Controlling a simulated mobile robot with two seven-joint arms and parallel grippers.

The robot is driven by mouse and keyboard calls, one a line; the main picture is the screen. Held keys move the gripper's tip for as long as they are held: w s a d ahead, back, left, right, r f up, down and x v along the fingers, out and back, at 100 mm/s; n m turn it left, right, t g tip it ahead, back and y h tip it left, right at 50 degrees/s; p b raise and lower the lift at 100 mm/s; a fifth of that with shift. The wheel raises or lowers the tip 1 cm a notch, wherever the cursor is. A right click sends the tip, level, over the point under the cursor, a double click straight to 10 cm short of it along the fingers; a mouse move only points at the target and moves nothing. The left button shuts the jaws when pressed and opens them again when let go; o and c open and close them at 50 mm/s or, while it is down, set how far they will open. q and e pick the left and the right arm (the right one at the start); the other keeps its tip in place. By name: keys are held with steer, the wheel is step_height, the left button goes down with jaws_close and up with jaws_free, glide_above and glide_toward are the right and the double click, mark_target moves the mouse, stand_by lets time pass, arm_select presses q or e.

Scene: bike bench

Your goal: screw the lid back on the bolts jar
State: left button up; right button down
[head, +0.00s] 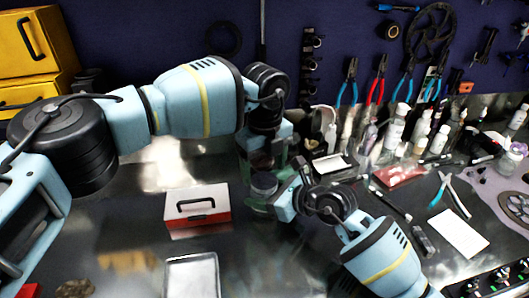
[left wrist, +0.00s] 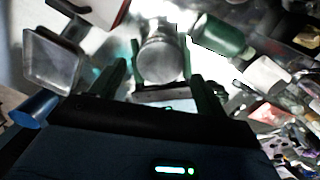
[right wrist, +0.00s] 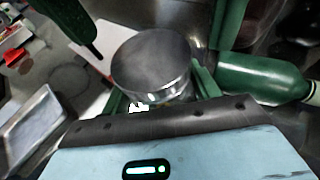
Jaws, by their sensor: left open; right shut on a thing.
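The bolts jar (right wrist: 170,95) stands upright, with a round grey metal lid (right wrist: 150,58) sitting on its top. I cannot tell how tightly the lid is seated. The jar also shows below my left gripper in the head view (head: 264,184). My right gripper (right wrist: 160,98) is shut on the jar's body, one finger on each side. My left gripper (head: 262,160) is open above the jar, its fingers apart on either side of the lid. In the left wrist view the lid (left wrist: 160,60) lies between the spread fingers. The jar's contents are hidden.
A green bottle (right wrist: 260,78) lies or stands close beside the jar. A red and white box (head: 197,210) and a shallow metal tray (head: 192,276) are to the left. Bottles, pliers (head: 442,190) and a red packet (head: 400,177) crowd the right. The bench between box and jar is clear.

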arm_select(q)
steer(key=shift+f, duration=1.35)
steer(key=c, duration=1)
steer(key=shift+m, duration=1.7)
steer(key=o, duration=1.1)
steer(key=shift+r, duration=0.1)
steer(key=shift+r, duration=2.2)
